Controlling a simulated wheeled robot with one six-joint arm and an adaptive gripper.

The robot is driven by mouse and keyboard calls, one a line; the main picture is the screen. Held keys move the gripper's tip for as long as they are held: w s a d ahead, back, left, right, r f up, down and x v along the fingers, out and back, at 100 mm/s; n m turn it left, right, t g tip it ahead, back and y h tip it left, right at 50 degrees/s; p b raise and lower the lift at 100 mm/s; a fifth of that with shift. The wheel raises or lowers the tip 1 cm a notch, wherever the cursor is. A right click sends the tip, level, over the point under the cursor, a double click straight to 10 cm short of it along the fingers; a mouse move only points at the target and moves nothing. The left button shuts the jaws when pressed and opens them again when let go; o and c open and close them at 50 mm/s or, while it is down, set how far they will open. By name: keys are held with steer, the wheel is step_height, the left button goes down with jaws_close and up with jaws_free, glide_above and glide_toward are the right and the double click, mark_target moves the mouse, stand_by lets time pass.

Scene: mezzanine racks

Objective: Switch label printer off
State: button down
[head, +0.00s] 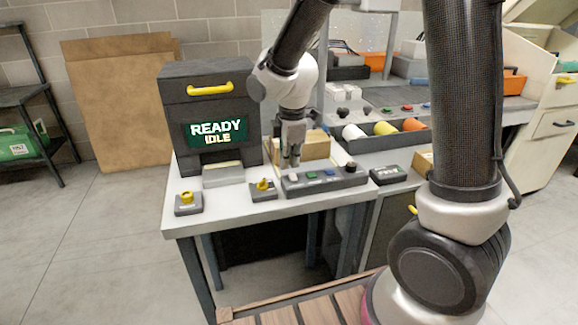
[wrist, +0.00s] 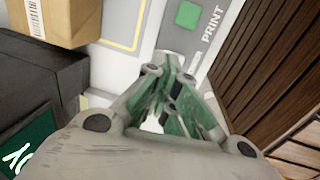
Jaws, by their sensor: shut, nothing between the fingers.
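The label printer (head: 211,110) is a dark box with a yellow handle and a green screen (head: 215,131) reading READY IDLE. Part of its screen shows at lower left in the wrist view (wrist: 30,145). A grey control strip (head: 340,181) lies at the table's front with a pale button (head: 293,178), a green button (head: 312,175), a blue button (head: 329,173) and a dark knob. The wrist view shows a green button (wrist: 188,15) beside the word PRINT. My gripper (head: 290,164) is shut and empty, pointing down over the strip's left end. Contact cannot be told.
Small boxes with yellow knobs stand left of the strip, one at the table's left corner (head: 188,204) and one beside the strip (head: 263,190). A dark labelled box (head: 389,175) is to the right. A cardboard box (head: 316,146) stands behind the gripper.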

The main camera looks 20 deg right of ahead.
steer(key=shift+w+f, duration=0.15)
steer(key=shift+f, duration=0.95)
steer(key=shift+w+f+g, duration=0.35)
steer(key=shift+f+g, duration=0.25)
steer(key=shift+g, duration=0.1)
steer(key=shift+s, duration=0.1)
steer(key=shift+s, duration=0.6)
steer(key=w+r, duration=0.3)
steer(key=r, duration=1.1)
steer(key=t, duration=0.1)
glide_toward(290, 176)
steer(key=f, duration=0.2)
steer(key=w+f, duration=0.1)
steer(key=f, duration=0.3)
steer(key=shift+w+d+f, duration=0.1)
steer(key=shift+w+f, duration=0.3)
